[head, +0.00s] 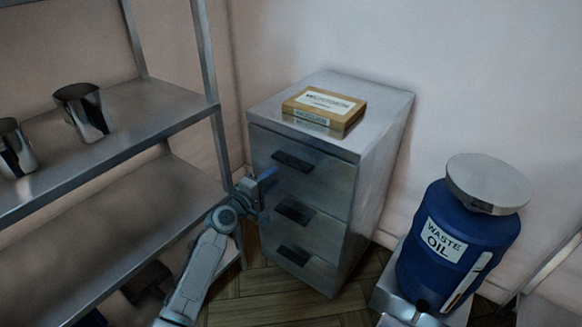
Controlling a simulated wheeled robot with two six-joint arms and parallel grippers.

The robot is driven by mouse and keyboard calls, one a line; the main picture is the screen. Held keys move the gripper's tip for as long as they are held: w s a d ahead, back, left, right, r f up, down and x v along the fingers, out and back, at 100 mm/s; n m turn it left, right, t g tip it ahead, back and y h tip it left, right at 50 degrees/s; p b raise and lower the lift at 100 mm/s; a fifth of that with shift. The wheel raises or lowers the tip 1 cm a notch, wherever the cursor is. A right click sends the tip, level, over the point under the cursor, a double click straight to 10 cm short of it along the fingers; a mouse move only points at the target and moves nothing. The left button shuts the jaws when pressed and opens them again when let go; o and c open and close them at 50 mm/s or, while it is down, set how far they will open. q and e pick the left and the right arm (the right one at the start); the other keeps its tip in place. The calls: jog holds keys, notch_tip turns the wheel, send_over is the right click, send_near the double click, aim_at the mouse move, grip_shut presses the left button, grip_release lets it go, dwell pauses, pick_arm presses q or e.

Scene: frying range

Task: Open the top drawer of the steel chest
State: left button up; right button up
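The steel chest (378,140) stands against the wall in the middle of the head view, with three drawers stacked on its front. The top drawer (325,178) looks flush with the chest, and its dark handle (293,162) is near the upper left of its face. My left gripper (267,181) is in front of the chest's left side, just below and left of that handle. A blue part shows at its tip, but the finger gap is not clear. I cannot tell whether it touches the drawer front. My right gripper is not in view.
A labelled cardboard box (325,105) lies on top of the chest. A blue waste oil drum (455,245) stands to the right. Steel shelving (130,108) with metal cups (82,110) is on the left. Some wooden floor (290,308) is clear before the chest.

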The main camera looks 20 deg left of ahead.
aim_at(288, 165)
pick_arm(q)
jog(key=x, duration=0.8)
jog(key=shift+f, duration=0.2)
jog(key=shift+c, duration=0.2)
grip_shut()
